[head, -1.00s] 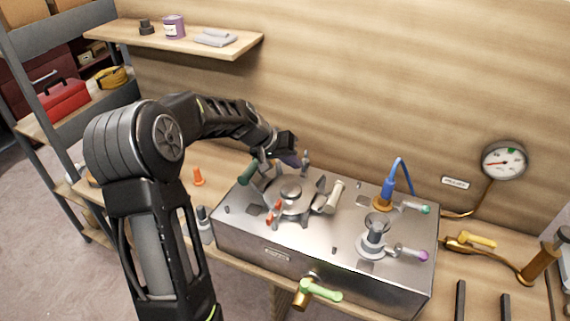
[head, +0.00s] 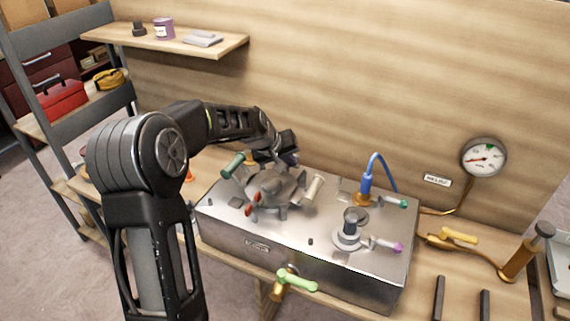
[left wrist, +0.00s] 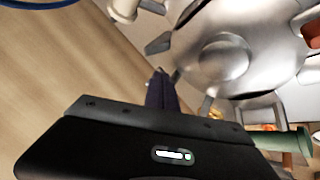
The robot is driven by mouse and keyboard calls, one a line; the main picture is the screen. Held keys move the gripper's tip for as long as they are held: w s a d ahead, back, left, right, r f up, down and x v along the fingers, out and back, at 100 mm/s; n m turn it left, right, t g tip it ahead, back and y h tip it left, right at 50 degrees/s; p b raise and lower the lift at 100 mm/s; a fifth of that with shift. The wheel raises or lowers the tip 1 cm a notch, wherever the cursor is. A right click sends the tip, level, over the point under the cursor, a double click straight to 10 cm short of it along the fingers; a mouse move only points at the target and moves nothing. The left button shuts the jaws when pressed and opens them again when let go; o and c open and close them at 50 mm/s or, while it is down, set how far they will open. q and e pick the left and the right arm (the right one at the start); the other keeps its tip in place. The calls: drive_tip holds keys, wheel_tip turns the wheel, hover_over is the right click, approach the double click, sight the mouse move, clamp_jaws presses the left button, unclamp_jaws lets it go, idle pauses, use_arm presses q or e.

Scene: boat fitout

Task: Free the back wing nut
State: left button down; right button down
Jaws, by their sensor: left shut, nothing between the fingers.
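A round grey lid (head: 268,184) with several lugs sits on the steel box (head: 260,247). Around it stand a green-handled wing nut (head: 233,165) at left, a red one (head: 255,203) at front and a cream one (head: 314,188) at right. In the head view my left gripper (head: 288,158) is at the lid's back edge and hides the back wing nut. In the left wrist view its dark fingers (left wrist: 161,90) are shut and empty beside the lid's rim (left wrist: 215,60). A grey lug (left wrist: 158,44) shows just past them. My right gripper is out of view.
To the lid's right are a blue valve and hose (head: 367,182), a grey capped fitting (head: 352,225) and a purple-tipped lever (head: 386,246). A green-handled tap (head: 297,281) juts from the box front. The wooden wall (head: 340,90) rises close behind, with a shelf (head: 225,45) at upper left.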

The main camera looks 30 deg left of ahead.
use_arm(q)
drive_tip(key=shift+w+d+f+b, duration=0.1)
drive_tip(key=shift+w+d+b, duration=0.2)
drive_tip(key=shift+w, duration=0.05)
drive_tip(key=shift+w+d, duration=0.1)
drive_tip(key=shift+d, duration=0.05)
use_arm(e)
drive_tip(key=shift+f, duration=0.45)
use_arm(q)
drive_tip(key=shift+w+d+r, duration=0.1)
drive_tip(key=shift+w+r, duration=0.05)
drive_tip(key=shift+r, duration=0.1)
drive_tip(key=shift+r, duration=0.15)
